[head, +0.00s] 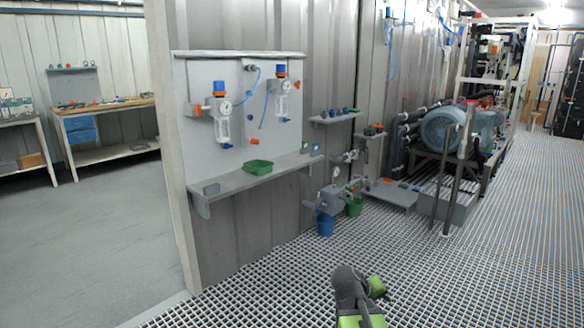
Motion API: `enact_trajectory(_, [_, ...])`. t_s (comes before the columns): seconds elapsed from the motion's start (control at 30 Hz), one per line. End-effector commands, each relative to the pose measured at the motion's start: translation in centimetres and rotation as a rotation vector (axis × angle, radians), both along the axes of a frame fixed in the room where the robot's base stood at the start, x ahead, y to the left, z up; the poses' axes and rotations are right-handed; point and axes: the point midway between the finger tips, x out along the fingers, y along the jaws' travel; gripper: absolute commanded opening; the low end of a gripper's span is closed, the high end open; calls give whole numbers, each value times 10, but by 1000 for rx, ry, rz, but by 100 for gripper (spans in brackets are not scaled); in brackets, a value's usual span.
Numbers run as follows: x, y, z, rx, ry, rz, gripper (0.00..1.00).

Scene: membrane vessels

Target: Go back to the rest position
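My arm shows at the bottom of the head view, right of the middle, as a dark rounded link with green parts. The green end at its right, which appears to be my gripper (377,287), is over the grated floor and apart from the wall fittings. Its fingertips are too small to make out, so I cannot tell whether it is open or shut. No held thing can be made out.
A wall panel with two filter vessels (222,120) stands ahead, above a grey shelf (232,181) bearing a green tray (258,167). The grating (480,265) at right is clear.

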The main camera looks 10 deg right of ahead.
Motion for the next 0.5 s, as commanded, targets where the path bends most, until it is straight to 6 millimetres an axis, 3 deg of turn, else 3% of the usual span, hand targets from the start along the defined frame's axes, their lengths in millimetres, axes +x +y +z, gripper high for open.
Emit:
enact_trajectory(0.03, [2,38,-10,65,17,29,35])
enact_trajectory(0.2, [-12,136,-41,293,99,71,35])
enact_trajectory(0.43, [-68,226,-65,679,296,28,35])
enact_trajectory(0.47, [-78,231,-62,701,338,18,35])
enact_trajectory(0.5, [-75,228,-37,693,328,20,35])
